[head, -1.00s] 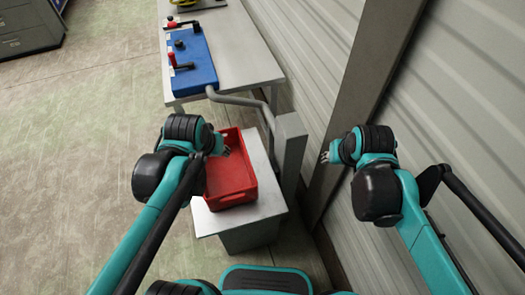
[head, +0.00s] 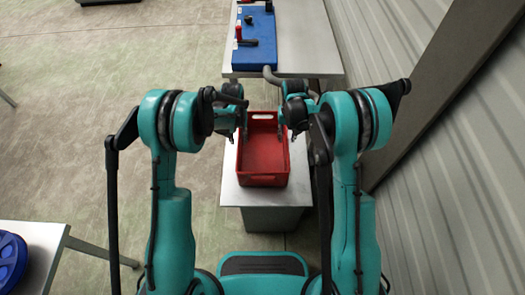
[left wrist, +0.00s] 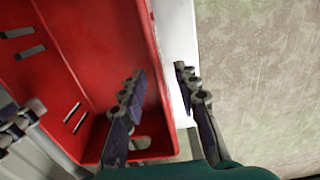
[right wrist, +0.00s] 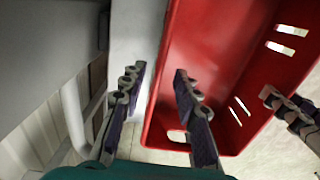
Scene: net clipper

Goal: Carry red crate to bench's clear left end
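The red crate (head: 263,158) is empty and sits upright on a small pale stand (head: 229,192). My left gripper (head: 241,132) is at the crate's left wall. In the left wrist view its fingers (left wrist: 160,95) are apart, one inside the crate and one outside, with the wall between them. My right gripper (head: 285,130) is at the crate's right wall. In the right wrist view its fingers (right wrist: 157,92) are also apart on either side of the wall. The bench (head: 302,38) stands beyond the crate, and a blue case (head: 255,55) is at its left side.
A curved grey pipe (head: 272,76) runs near the bench's front edge. A corrugated wall (head: 490,150) is on the right. Another table (head: 40,240) with a blue round object (head: 10,262) stands at lower left. Floor on the left is open.

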